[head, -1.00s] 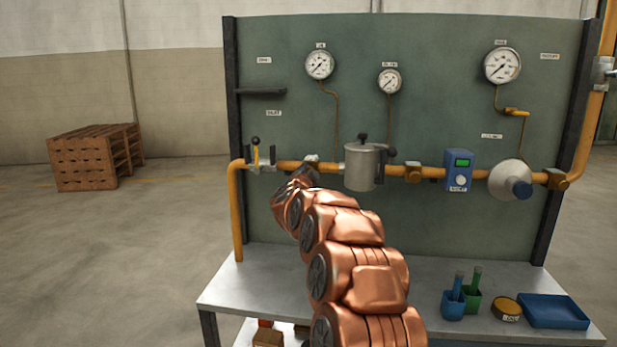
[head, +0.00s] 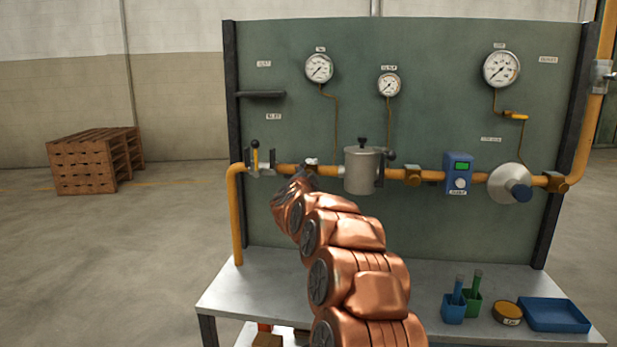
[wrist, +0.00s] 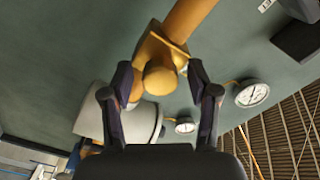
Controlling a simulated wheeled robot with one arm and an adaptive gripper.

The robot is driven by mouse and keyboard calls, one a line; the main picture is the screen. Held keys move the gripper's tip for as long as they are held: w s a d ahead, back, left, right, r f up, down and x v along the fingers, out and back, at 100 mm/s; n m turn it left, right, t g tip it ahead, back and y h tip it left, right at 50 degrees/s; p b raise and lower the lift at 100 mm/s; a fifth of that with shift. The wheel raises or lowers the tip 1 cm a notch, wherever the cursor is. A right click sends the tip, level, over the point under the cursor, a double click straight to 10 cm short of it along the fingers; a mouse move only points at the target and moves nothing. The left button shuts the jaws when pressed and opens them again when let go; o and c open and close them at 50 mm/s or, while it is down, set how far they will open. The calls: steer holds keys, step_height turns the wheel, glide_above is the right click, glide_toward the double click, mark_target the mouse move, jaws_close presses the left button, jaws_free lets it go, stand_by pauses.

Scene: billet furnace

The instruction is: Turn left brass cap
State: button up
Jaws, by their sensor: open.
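The left brass cap (wrist: 160,80) is a round yellow-brass knob on a brass block on the orange pipe. In the wrist view it sits between the two dark fingers of my gripper (wrist: 160,77), which is open. A finger is on either side of the cap; I see a gap on the right, and cannot tell whether the left finger touches. In the head view my copper arm reaches to the pipe left of the grey canister and hides most of the cap and gripper.
The grey canister (head: 362,170) is right of my gripper, and a yellow-handled valve (head: 255,156) is left. Another brass fitting (head: 413,174) and a blue box (head: 458,172) are farther right. Gauges hang above. The bench (head: 255,285) holds a blue tray (head: 553,315) and cups at right.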

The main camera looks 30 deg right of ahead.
steer(key=shift+a, duration=0.1)
steer(key=v, duration=1.2)
stand_by(0.7)
